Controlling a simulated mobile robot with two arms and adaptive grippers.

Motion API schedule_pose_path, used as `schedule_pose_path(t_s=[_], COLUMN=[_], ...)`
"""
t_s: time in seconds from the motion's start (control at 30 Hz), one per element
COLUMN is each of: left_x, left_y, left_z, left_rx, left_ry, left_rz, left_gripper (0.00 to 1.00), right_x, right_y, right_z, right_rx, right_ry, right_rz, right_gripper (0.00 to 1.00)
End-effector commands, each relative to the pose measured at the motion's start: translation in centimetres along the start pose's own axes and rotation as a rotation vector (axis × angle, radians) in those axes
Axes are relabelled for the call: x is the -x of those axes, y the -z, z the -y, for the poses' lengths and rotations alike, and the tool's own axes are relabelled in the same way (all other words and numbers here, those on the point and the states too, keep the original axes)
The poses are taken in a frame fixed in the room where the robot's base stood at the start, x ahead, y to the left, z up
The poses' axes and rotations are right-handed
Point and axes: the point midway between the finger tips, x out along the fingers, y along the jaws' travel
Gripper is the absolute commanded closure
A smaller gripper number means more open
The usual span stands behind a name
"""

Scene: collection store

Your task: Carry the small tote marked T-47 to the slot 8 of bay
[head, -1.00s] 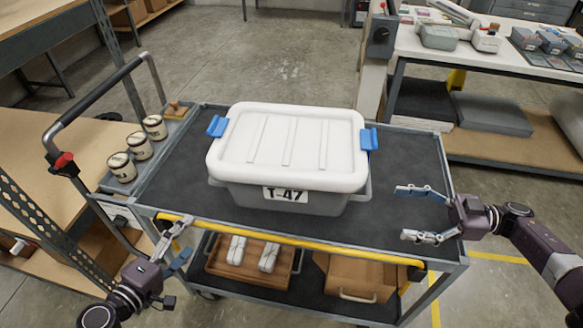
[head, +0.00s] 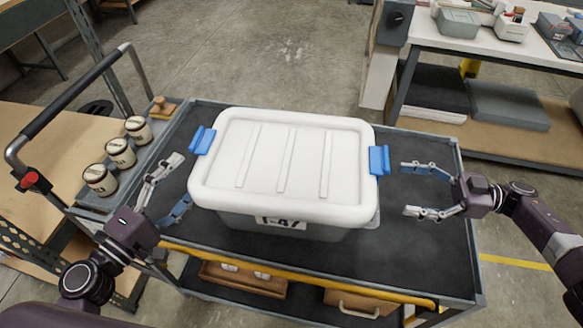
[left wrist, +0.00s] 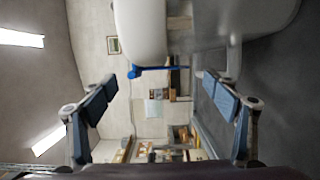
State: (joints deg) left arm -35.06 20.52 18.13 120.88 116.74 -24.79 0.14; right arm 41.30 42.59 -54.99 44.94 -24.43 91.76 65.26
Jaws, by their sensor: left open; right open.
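The tote marked T-47 (head: 285,165) is a grey box with a white lid and a blue latch at each end. It stands on the dark top of a cart (head: 400,235), its label facing me. My left gripper (head: 180,182) is open just left of the tote, apart from it. In the left wrist view the open fingers (left wrist: 165,100) have the tote's end and blue latch (left wrist: 148,70) ahead of them. My right gripper (head: 408,189) is open to the right of the tote, its fingers pointing at the right latch, apart from it. No slot 8 shows.
Several striped tins (head: 120,153) and a wooden-handled stamp (head: 163,107) sit on the cart's left side tray, beside the push handle (head: 75,95). The lower shelf holds a wooden tray (head: 245,278) and a brown box (head: 360,302). A white workbench (head: 480,45) stands behind right.

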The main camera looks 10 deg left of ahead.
Motion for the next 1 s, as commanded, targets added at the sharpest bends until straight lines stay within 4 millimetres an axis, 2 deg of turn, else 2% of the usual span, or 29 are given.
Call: schedule_pose_path(t_s=[0.47, 1.0], left_x=[-0.3, -7.2], left_y=[0.0, 0.0], left_z=[0.0, 0.0], left_rx=[0.0, -0.002], left_ry=[0.0, 0.0], left_rz=[0.0, 0.002], left_gripper=[0.2, 0.2], right_x=[-0.3, -7.1], right_y=[0.0, 0.0], right_z=[0.0, 0.1], right_rx=[0.0, -0.001], right_ry=[0.001, 0.001], right_rz=[0.0, 0.0], right_gripper=[0.22, 0.22])
